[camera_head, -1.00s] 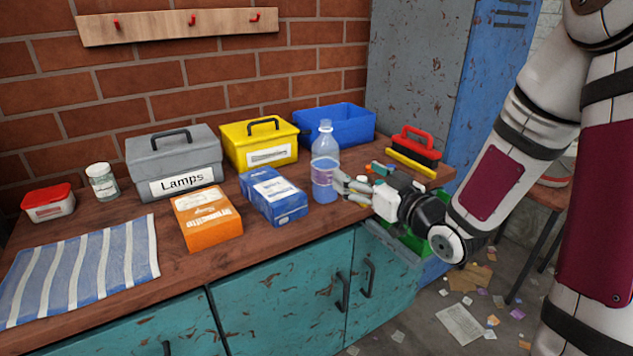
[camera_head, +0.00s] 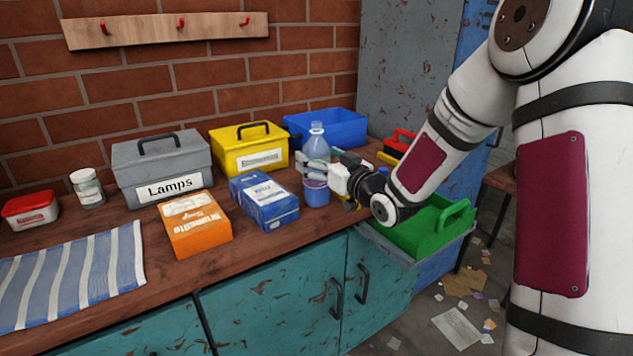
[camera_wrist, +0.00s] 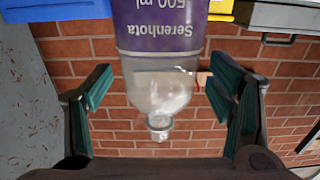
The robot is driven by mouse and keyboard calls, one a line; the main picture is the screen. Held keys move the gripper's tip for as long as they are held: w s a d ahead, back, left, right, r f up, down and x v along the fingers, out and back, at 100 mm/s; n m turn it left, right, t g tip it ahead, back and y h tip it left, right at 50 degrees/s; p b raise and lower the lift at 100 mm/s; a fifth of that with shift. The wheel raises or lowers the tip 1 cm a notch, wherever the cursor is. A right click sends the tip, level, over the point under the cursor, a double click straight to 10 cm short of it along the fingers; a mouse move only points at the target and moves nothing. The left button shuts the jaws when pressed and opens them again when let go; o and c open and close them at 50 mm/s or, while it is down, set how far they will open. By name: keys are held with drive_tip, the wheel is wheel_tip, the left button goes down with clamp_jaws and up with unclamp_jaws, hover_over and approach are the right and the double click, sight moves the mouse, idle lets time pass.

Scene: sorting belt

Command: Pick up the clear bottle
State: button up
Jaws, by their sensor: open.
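The clear bottle (camera_head: 316,154) stands upright on the workbench, with blue liquid low in it and a purple label. My gripper (camera_head: 318,172) is at the bottle's right side, its fingers reaching along the bottle at mid height. In the wrist view the bottle (camera_wrist: 162,90) appears upside down between the two green-padded fingers of my gripper (camera_wrist: 160,90). The fingers are open, with a visible gap on each side of the bottle. The fingers hide part of the bottle's middle in the head view.
Behind are a yellow toolbox (camera_head: 226,155) and a blue bin (camera_head: 342,131). A green crate (camera_head: 405,238) is below right, beside the bench.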

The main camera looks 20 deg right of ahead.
drive_tip(key=shift+x, duration=0.9)
drive_tip(key=shift+c, duration=0.3)
clamp_jaws()
drive_tip(key=shift+r, duration=0.1)
drive_tip(key=shift+r, duration=0.1)
